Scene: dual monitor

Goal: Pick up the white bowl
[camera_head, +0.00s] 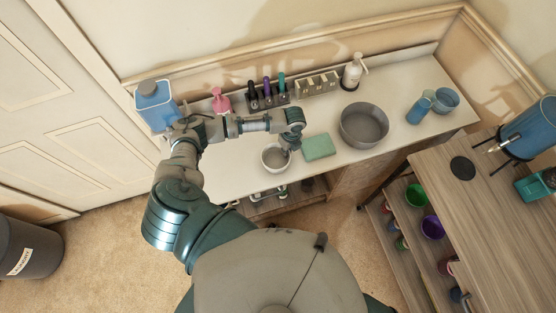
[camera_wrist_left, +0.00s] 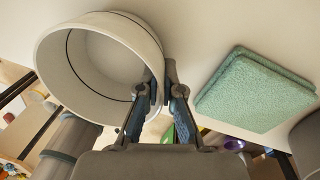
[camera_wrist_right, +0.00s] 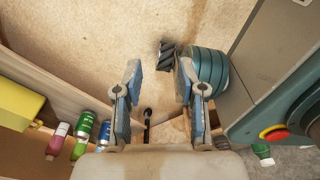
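The white bowl (camera_head: 276,158) is near the front edge of the white counter, left of a folded green towel (camera_head: 318,147). My left gripper (camera_head: 292,145) is at the bowl's right rim. In the left wrist view, the bowl (camera_wrist_left: 85,75) fills the upper left, and the fingers of my left gripper (camera_wrist_left: 160,85) straddle its wall, one inside and one outside, drawn close together on it. I cannot tell whether the bowl is off the counter. My right gripper (camera_wrist_right: 158,85) is open and empty, out of the head view.
A large grey bowl (camera_head: 364,125) stands right of the towel. A pink bottle (camera_head: 221,101), a blue dispenser (camera_head: 155,104), a bottle rack (camera_head: 267,97) and a white pump bottle (camera_head: 353,72) line the back. Blue cups (camera_head: 445,99) stand right. A wooden shelf unit (camera_head: 480,200) is at lower right.

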